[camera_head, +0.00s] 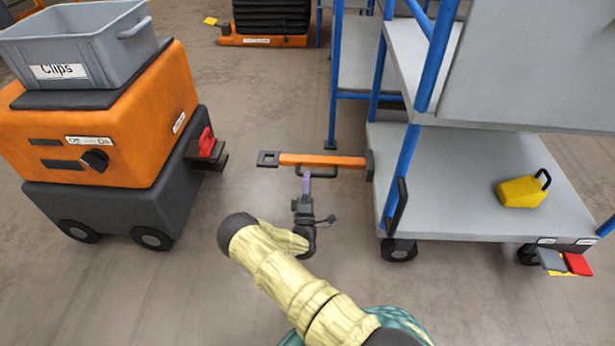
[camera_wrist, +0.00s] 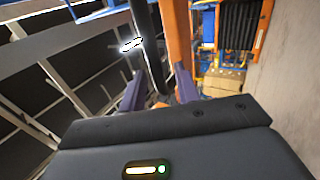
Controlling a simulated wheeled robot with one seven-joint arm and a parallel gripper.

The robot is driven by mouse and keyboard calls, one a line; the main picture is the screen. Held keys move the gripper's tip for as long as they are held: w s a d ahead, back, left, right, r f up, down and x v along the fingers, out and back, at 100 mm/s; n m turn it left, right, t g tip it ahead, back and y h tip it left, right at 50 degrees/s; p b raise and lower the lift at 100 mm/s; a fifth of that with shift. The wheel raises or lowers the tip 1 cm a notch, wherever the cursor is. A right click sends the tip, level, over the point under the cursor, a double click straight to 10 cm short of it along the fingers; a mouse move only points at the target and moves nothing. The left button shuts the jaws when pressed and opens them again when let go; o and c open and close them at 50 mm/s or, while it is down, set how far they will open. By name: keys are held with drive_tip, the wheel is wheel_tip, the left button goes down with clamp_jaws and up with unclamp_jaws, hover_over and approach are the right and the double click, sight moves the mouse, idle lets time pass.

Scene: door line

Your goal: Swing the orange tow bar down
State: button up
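The orange tow bar (camera_head: 322,160) sticks out level to the left from the cart's left end in the head view, with a square eye (camera_head: 268,159) at its free end. A black handle (camera_head: 316,174) hangs on its near side. My gripper (camera_head: 306,183) is at this handle, just below the bar. In the wrist view the black handle (camera_wrist: 149,45) runs between the two purple fingers of my gripper (camera_wrist: 160,80), and the orange bar (camera_wrist: 179,38) shows behind the right finger. The fingers stand apart, with a slight gap beside the handle.
The grey shelf cart (camera_head: 450,185) with blue posts stands at right, bearing a yellow block (camera_head: 521,192). An orange and black tugger (camera_head: 115,140) with a grey Clips bin (camera_head: 80,45) stands at left; its red-topped hitch (camera_head: 206,143) faces the bar's eye. Floor between them is clear.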

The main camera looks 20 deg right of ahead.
drive_tip(key=v, duration=1)
drive_tip(key=shift+b, duration=0.4)
drive_tip(key=shift+f, duration=0.1)
drive_tip(key=shift+s+a, duration=0.1)
drive_tip(key=shift+s, duration=0.15)
